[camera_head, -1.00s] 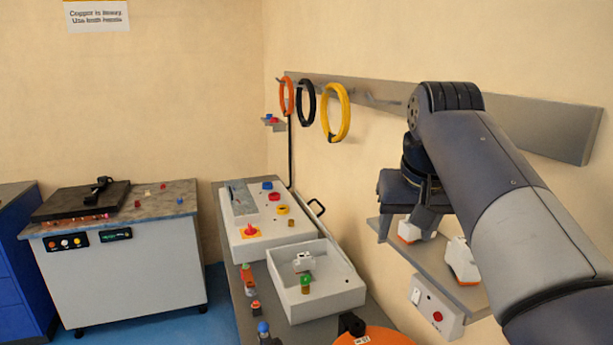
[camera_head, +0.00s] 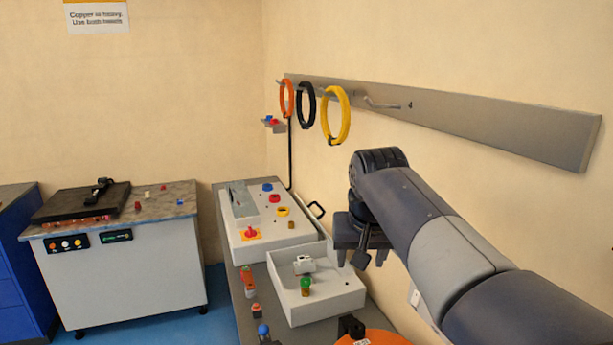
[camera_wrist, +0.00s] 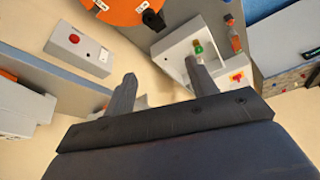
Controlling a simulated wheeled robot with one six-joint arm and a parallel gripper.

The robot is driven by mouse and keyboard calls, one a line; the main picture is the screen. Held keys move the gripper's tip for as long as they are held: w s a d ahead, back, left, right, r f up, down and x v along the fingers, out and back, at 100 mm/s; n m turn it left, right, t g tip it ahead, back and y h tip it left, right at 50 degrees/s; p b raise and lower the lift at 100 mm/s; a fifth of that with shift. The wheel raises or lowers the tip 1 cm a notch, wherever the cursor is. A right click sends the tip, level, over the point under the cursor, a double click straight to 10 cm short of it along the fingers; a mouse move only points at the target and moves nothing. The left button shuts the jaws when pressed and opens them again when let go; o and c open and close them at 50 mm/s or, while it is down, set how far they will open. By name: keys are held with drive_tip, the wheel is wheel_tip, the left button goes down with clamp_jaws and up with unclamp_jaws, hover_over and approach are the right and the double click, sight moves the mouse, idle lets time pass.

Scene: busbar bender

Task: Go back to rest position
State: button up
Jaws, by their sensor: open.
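My gripper (camera_head: 351,258) hangs in the air to the right of the white open tray (camera_head: 338,292), in front of the beige wall. Its two fingers are apart with nothing between them. In the wrist view my gripper (camera_wrist: 160,70) shows the same open fingers, with the tray (camera_wrist: 168,47) beyond the right finger.
A control panel (camera_head: 262,232) with coloured buttons stands behind the tray. An orange disc (camera_head: 375,337) lies at the front of the bench. Cable coils (camera_head: 335,115) hang from a wall rail (camera_head: 500,125). The wrist view shows a grey box with a red button (camera_wrist: 80,45).

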drive_tip(key=w+d+f+p, duration=0.2)
drive_tip(key=f, duration=0.7)
drive_tip(key=w+d+f+p, duration=0.1)
drive_tip(key=w+f+p, duration=0.1)
drive_tip(key=f, duration=0.8)
drive_tip(key=shift+d+f, duration=0.2)
drive_tip(key=shift+d, duration=0.2)
drive_tip(key=shift+r, duration=0.1)
